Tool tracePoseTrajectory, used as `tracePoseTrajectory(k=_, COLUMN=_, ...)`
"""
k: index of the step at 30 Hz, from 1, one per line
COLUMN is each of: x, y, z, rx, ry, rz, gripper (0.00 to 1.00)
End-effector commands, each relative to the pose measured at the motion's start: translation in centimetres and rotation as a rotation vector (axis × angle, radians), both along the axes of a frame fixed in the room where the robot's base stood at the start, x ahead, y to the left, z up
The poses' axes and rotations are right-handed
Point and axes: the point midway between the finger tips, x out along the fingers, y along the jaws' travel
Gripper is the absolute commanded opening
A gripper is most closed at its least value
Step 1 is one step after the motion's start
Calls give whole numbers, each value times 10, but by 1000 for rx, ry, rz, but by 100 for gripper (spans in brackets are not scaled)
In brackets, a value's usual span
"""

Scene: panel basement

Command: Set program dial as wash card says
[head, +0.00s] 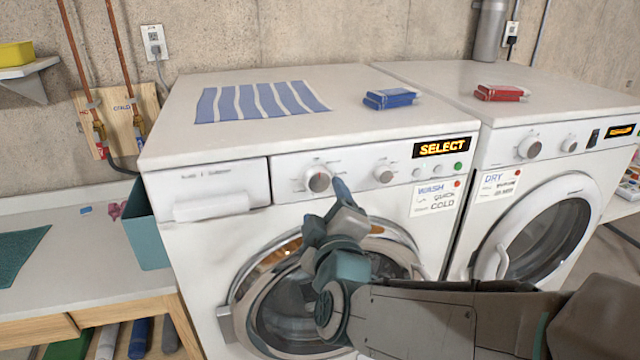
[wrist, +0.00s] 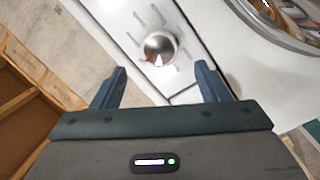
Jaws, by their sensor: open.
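The washer (head: 225,235) has two round silver dials on its panel. The larger left dial (head: 318,178) has print marks around it, and it also shows in the wrist view (wrist: 159,46) with a small red mark on its lower part. The smaller right dial (head: 384,174) is beside it. The wash card (head: 435,199) on the washer front reads WASH, QUICK and COLD; its small print is unclear. The washer display (head: 442,147) reads SELECT. My gripper (head: 337,200) is open and empty. In the wrist view its fingers (wrist: 161,66) point toward the left dial, one on each side, not touching it.
The dryer (head: 540,210) stands at right with its own dials, DRY card and display. A striped cloth (head: 260,101) and blue box (head: 390,98) lie on the washer top. The round washer door bulges below the panel. A teal bin (head: 147,235) stands at left.

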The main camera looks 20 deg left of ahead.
Motion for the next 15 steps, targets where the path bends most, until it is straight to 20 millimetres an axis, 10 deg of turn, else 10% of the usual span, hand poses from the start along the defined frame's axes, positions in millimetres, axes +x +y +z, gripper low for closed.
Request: tracePoseTrajectory(k=15, x=55, y=24, z=1, rx=0, ry=0, rz=1, gripper=68)
